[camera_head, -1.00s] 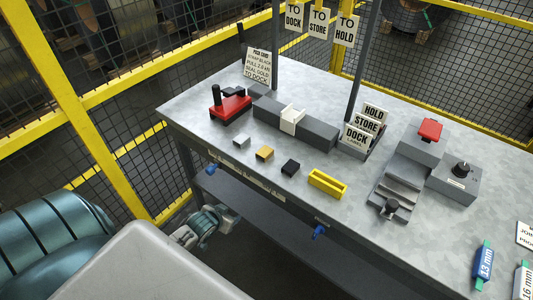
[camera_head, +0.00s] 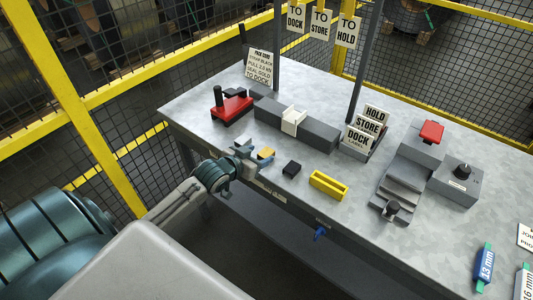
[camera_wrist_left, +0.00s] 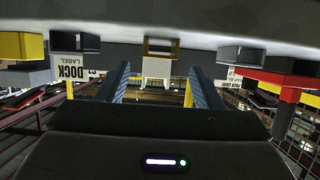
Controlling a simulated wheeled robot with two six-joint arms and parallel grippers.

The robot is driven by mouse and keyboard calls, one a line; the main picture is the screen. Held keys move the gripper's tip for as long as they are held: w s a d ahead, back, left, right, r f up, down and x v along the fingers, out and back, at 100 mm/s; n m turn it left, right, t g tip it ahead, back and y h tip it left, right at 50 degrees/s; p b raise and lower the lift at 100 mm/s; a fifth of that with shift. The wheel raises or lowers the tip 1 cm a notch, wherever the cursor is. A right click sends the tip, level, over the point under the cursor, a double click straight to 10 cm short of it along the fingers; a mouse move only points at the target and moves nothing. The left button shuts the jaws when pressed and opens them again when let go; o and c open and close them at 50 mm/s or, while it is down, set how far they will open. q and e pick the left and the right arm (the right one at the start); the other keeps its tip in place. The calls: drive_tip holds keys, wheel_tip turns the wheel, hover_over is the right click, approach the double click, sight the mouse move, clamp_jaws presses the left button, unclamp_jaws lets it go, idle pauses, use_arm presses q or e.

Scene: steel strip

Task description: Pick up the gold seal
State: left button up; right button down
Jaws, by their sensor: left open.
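The gold seal (camera_head: 266,152) is a small gold block near the front edge of the steel bench. My left gripper (camera_head: 248,157) is open and empty, just short of the gold seal at the bench's front edge. In the left wrist view the gold seal (camera_wrist_left: 160,47) shows ahead, between the two open fingers (camera_wrist_left: 158,85). No contact with it shows. My right gripper is not in view.
A black block (camera_head: 291,168) and a yellow tray (camera_head: 328,184) lie right of the gold seal. A silver block (camera_wrist_left: 240,54) shows beside it in the wrist view. A red tool (camera_head: 231,108) and a long grey fixture (camera_head: 318,132) stand behind.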

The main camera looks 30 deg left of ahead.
sight(269, 150)
use_arm(q)
drive_tip(key=shift+w+f+p, duration=0.15)
drive_tip(key=shift+w+p, duration=0.15)
drive_tip(key=shift+w, duration=0.35)
drive_tip(key=p+x, duration=0.1)
drive_tip(key=x, duration=0.2)
drive_tip(key=shift+w+d, duration=0.15)
drive_tip(key=shift+w, duration=0.05)
drive_tip(key=shift+w+f, duration=0.3)
drive_tip(key=shift+w, duration=0.1)
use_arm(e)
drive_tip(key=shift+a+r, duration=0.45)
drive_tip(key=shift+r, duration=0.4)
use_arm(q)
drive_tip(key=shift+s, duration=0.1)
drive_tip(key=c, duration=1.1)
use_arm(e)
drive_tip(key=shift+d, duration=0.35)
